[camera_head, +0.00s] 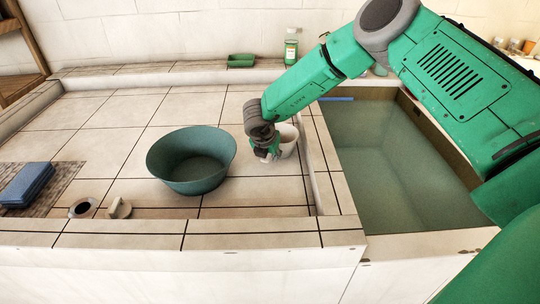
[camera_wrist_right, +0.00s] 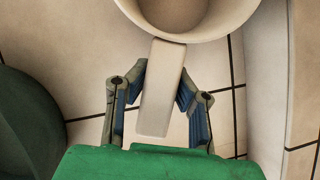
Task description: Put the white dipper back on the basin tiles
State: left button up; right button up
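The white dipper (camera_head: 289,141) is at the right end of the tiled basin top, beside the raised tile edge. I cannot tell if it rests on the tiles or hangs just above them. In the right wrist view its round cup (camera_wrist_right: 190,22) is at the top and its flat handle (camera_wrist_right: 158,95) points back toward my wrist. My right gripper (camera_head: 268,157) has its fingertips (camera_wrist_right: 163,72) closed in on both sides of the handle, seemingly touching it. Its fingers hide the handle in the head view. My left gripper is not in view.
A green bowl (camera_head: 191,160) stands left of the dipper. A water-filled trough (camera_head: 390,150) lies right of the raised tile edge. A blue brush or block (camera_head: 27,184) lies on a mat at the left. A green dish (camera_head: 241,60) and bottle (camera_head: 291,46) stand at the back.

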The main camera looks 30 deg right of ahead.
jog(key=o, duration=0.3)
jog(key=shift+a, duration=0.25)
jog(key=shift+a+r, duration=0.2)
jog(key=shift+a, duration=0.1)
jog(key=shift+s+r, duration=0.1)
jog(key=shift+r, duration=0.35)
jog(key=v, duration=0.5)
jog(key=shift+s+d+p, duration=0.1)
jog(key=shift+d+p, duration=0.2)
jog(key=shift+d, duration=0.05)
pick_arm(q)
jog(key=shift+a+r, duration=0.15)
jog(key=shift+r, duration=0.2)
pick_arm(e)
jog(key=shift+v, duration=2.8)
jog(key=shift+a, duration=0.15)
